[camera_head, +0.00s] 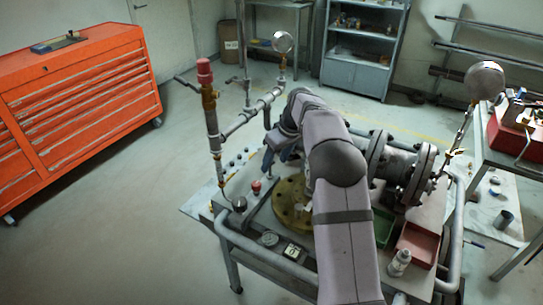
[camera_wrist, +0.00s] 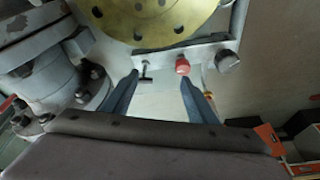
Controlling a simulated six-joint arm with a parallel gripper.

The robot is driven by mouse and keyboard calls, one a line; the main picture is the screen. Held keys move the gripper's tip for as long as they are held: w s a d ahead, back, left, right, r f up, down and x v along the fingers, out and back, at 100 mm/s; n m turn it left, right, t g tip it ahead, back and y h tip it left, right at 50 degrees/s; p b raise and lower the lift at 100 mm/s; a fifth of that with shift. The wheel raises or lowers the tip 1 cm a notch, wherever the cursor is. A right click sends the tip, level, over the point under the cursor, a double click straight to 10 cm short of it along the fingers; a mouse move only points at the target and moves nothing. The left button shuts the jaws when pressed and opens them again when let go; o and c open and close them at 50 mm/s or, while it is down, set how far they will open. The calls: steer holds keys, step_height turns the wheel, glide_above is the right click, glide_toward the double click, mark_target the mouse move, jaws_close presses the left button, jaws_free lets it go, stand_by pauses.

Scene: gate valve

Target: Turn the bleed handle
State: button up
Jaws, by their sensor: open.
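In the wrist view a small dark T-shaped handle (camera_wrist: 145,73) sticks out from a grey plate below a brass flange (camera_wrist: 155,18). I cannot tell for sure that it is the bleed handle. A red knob (camera_wrist: 183,66) and a dark round knob (camera_wrist: 227,60) sit to its right on the same plate. My gripper (camera_wrist: 160,80) is open and empty, its two blue fingers apart. In the picture the T-handle lies near the left fingertip and the red knob near the right one; I see no clear contact. In the head view my arm hides the T-handle; the red knob (camera_head: 256,186) shows left of the brass flange (camera_head: 291,204).
Flanged grey pipework (camera_head: 395,165) stands right of my arm. An upright pipe with a red cap (camera_head: 205,72) rises on the left. A green tray (camera_head: 378,229), a red tray (camera_head: 417,243) and a white bottle (camera_head: 399,262) occupy the cart's right side. Left floor is clear.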

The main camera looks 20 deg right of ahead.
mark_target(270, 170)
steer(key=shift+n+t, duration=0.3)
steer(key=shift+n, duration=0.3)
steer(key=w, duration=0.1)
steer(key=w+d, duration=0.1)
steer(key=w+r+p, duration=0.1)
steer(key=w, duration=0.1)
steer(key=shift+d, duration=0.4)
steer(key=shift+f, duration=0.1)
steer(key=shift+a+p+x, duration=0.2)
steer(key=shift+p+x, duration=0.9)
steer(key=shift+x, duration=2.4)
steer(key=c, duration=1.1)
